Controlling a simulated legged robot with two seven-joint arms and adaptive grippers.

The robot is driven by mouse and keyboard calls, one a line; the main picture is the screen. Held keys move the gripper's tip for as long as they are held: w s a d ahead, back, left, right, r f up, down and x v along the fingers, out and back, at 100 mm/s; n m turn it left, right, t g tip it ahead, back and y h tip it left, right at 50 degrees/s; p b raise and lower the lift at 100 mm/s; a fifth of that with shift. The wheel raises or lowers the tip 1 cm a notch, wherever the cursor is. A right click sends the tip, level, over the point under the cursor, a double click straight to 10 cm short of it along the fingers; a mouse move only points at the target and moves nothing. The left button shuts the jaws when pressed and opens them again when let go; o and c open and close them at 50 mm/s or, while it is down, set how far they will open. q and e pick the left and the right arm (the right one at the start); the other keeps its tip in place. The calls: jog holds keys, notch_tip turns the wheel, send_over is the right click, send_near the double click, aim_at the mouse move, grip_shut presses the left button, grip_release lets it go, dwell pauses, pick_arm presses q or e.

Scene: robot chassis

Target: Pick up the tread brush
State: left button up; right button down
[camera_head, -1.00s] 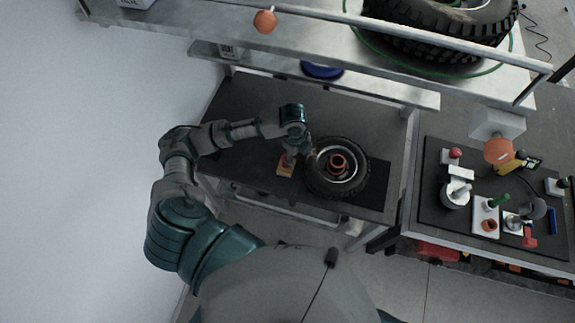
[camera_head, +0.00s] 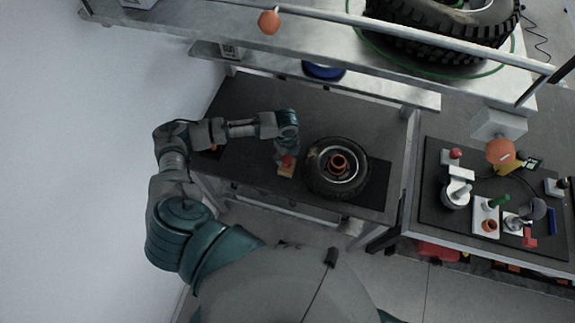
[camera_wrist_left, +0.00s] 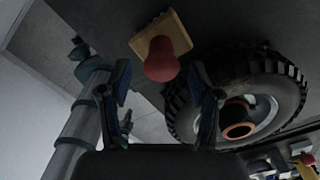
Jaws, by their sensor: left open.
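The tread brush (camera_head: 286,170) is a wooden block with a red knob. It lies on the dark workbench just left of the tyre in the head view. In the left wrist view the brush (camera_wrist_left: 172,32) shows ahead of my fingers, its red knob between the two tips in the picture. My left gripper (camera_head: 287,150) is close above the brush; in the wrist view its fingers (camera_wrist_left: 161,74) are spread and hold nothing. I cannot tell how far the tips are from the knob. My right gripper is not in view.
A tyre with an orange hub (camera_head: 337,164) lies right beside the brush. A shelf rail (camera_head: 400,30) runs above the bench's far side. A second table (camera_head: 432,190) with several small parts stands at the right. A wall is at the left.

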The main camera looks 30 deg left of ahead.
pick_arm(q)
notch_tip(320, 180, down, 5)
jog(key=shift+w+a+f, duration=0.1)
jog(key=shift+w+a, duration=0.05)
grip_shut()
notch_tip(320, 180, up, 10)
jog(key=shift+r, duration=0.1)
dwell(0.6)
